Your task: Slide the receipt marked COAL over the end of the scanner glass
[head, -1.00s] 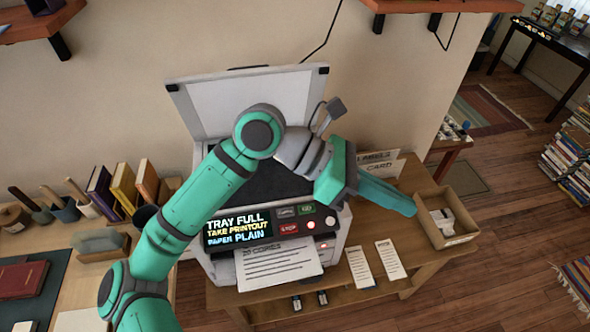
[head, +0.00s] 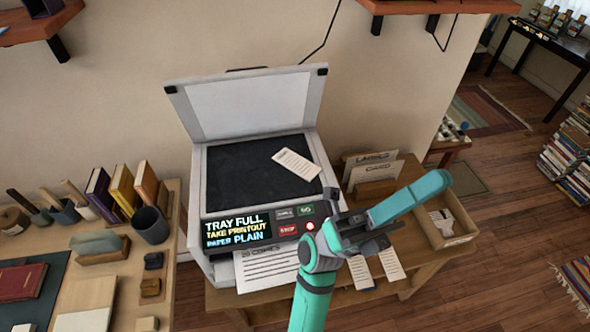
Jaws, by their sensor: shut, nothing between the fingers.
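A white receipt (head: 297,165) lies tilted on the dark scanner glass (head: 240,180), toward the glass's right side. My gripper (head: 441,184) is shut and empty. It appears right of the scanner, in front of the card holder and box, clear of the receipt.
The scanner lid (head: 255,105) stands open behind the glass. A printed sheet (head: 262,268) sticks out below the control panel. A cardboard box (head: 458,235) stands at the table's right end, and upright cards (head: 372,165) stand behind. A desk with books and cups is at left.

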